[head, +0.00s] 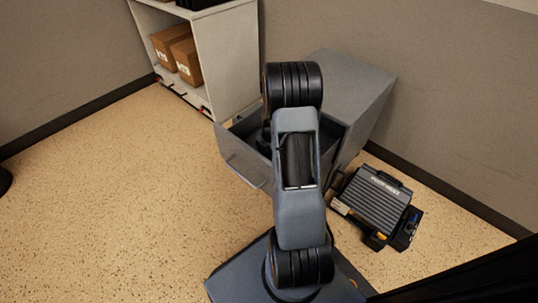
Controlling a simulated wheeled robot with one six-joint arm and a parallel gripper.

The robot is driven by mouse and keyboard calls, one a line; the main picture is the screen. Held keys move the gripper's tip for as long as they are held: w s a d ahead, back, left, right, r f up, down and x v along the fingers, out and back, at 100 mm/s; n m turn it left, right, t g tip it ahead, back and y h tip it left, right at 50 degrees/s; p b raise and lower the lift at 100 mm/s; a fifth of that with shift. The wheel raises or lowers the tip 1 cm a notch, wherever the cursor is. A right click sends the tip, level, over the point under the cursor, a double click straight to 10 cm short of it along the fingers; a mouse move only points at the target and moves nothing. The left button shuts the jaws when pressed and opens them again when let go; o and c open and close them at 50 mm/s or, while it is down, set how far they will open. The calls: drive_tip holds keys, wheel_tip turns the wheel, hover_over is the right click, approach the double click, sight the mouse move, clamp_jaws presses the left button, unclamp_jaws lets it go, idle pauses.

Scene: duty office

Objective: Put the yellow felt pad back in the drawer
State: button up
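A grey drawer (243,163) is pulled out of a low grey cabinet (352,90), with a bar handle on its front. My arm crosses in front of the drawer and hides much of its inside. The part of the inside that shows is dark. I see no yellow felt pad in this view. Whether it is in the gripper or in the drawer cannot be told.
A grey and black case (376,203) with small orange parts is on the floor right of the drawer. A white shelf unit (228,60) with brown boxes (176,50) stands at the back left.

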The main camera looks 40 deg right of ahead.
drive_tip(key=o, duration=0.3)
drive_tip(key=shift+r, duration=0.1)
wheel_tip(320, 180, up, 12)
drive_tip(key=d+p, duration=0.1)
drive_tip(key=p, duration=0.4)
drive_tip(key=a+r+m, duration=0.5)
drive_tip(key=a+r, duration=0.1)
drive_tip(key=a, duration=0.1)
drive_tip(key=s+a+r+m+t, duration=0.1)
drive_tip(key=s+a+r+m, duration=0.1)
drive_tip(key=s+a+m, duration=0.2)
drive_tip(key=s+a+r+m+t+h, duration=0.1)
drive_tip(key=s+a+r+m, duration=0.2)
drive_tip(key=s+a+m, duration=0.1)
drive_tip(key=s+a+r+m+t, duration=0.1)
drive_tip(key=s+a+r+m, duration=0.1)
drive_tip(key=s+a+m, duration=0.2)
drive_tip(key=shift+a+r+m, duration=0.2)
drive_tip(key=shift+a+m, duration=0.5)
drive_tip(key=shift+m, duration=0.05)
drive_tip(key=shift+a+r+m, duration=0.2)
drive_tip(key=shift+a+m, duration=0.45)
drive_tip(key=shift+m, duration=0.1)
